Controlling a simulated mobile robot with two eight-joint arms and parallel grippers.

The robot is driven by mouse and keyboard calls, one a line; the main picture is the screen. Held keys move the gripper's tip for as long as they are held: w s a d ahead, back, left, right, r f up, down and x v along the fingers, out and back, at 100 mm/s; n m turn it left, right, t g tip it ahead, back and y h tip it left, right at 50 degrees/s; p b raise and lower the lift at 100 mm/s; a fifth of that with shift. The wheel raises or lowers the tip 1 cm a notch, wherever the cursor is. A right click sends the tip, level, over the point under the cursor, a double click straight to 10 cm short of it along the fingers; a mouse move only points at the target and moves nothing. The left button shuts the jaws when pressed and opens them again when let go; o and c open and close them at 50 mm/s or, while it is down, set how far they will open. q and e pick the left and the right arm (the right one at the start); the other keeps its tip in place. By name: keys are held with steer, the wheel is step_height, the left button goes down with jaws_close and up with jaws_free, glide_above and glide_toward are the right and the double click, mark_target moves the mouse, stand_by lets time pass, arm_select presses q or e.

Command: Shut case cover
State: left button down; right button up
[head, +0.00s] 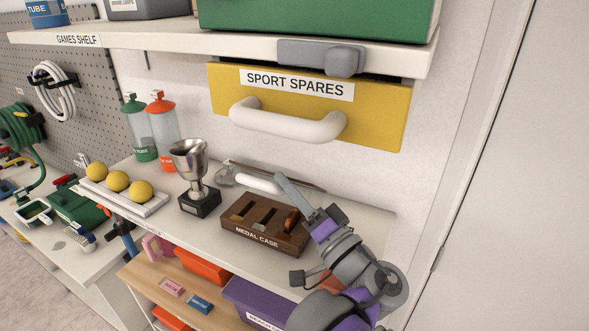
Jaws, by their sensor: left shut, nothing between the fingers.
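The brown medal case (237,232) stands on the white shelf, its slotted top uncovered, with dark slots and a brown disc at the right end. Behind it a thin dark-edged panel (300,181) with a pale bar (257,184) in front appears to be its raised cover; its exact tilt is hard to tell. My left gripper (279,177) is shut and empty, its grey fingers pointing up and left at the case's right rear, in front of the panel. Whether it touches the panel cannot be told. My right gripper is not in view.
A silver trophy cup (190,155) stands left of the case, beside a tray of yellow balls (117,181). Two bottles (162,130) stand behind. The yellow Sport Spares drawer (380,110) overhangs the shelf. A purple bin (240,295) is below.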

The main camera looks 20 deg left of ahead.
arm_select(q)
steer(key=shift+s+a+f, duration=0.15)
steer(key=shift+s+f, duration=0.45)
steer(key=shift+s, duration=0.1)
